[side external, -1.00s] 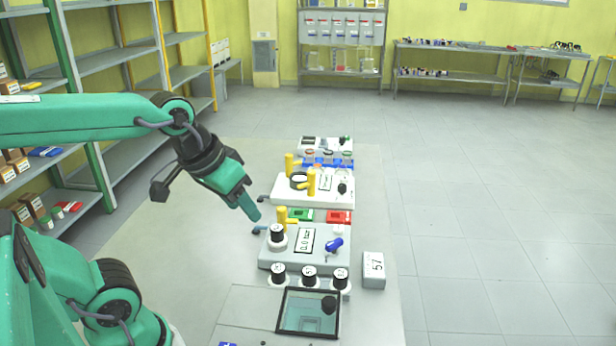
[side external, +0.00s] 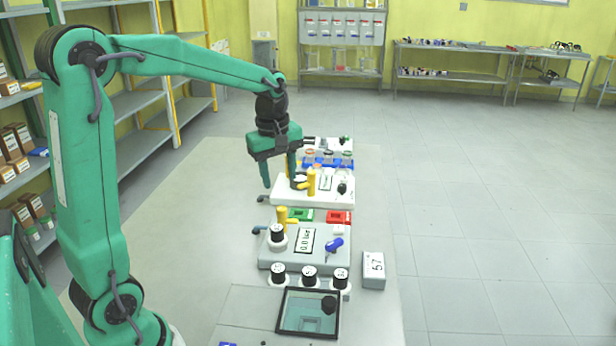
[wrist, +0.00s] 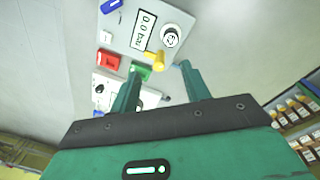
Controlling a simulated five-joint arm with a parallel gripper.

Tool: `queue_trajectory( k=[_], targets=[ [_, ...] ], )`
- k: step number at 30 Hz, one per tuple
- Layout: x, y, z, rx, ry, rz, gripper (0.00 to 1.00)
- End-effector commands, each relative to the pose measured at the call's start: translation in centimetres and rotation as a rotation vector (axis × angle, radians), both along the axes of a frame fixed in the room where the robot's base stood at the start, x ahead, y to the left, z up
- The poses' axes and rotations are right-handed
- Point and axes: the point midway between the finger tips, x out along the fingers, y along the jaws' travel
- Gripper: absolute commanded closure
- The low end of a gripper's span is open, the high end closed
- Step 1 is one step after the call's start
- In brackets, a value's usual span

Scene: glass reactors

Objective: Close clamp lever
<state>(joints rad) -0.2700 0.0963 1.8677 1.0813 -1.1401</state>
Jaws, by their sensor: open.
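My gripper (side external: 280,182) points down with its two fingers apart and empty. It is over the left part of the white unit (side external: 340,194), beside a dark ring and yellow upright handles. The nearer yellow handle (side external: 311,182) stands just right of the fingers. Nearer the camera, a grey unit (side external: 275,262) carries another yellow handle (side external: 282,215) with a side arm. In the wrist view my open gripper (wrist: 160,88) shows a yellow handle (wrist: 154,58) beyond its fingertips. I cannot tell which part is the clamp lever. Contact between fingers and white unit is unclear.
Green (side external: 301,215) and red (side external: 339,217) blocks lie between the units. A blue lever (side external: 333,244) sits on the grey unit, with black-and-white knobs in front. A box marked 57 (side external: 373,265) stands right. The table (side external: 190,230) is clear on the left.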

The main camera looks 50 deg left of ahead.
Motion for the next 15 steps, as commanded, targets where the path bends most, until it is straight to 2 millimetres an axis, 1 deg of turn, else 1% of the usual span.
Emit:
queue_trajectory(
  k=[1, 3, 9, 15],
  targets=[
    [0.7, 0.8, -0.8, -0.009, 0.019, 0.060, 0.53],
    [1.6, 1.8, -1.7, -0.021, 0.041, 0.149, 0.53],
    [3.4, 4.2, -4.1, -0.043, 0.094, 0.360, 0.53],
    [4.1, 5.4, -5.4, -0.051, 0.119, 0.465, 0.53]
  ],
)
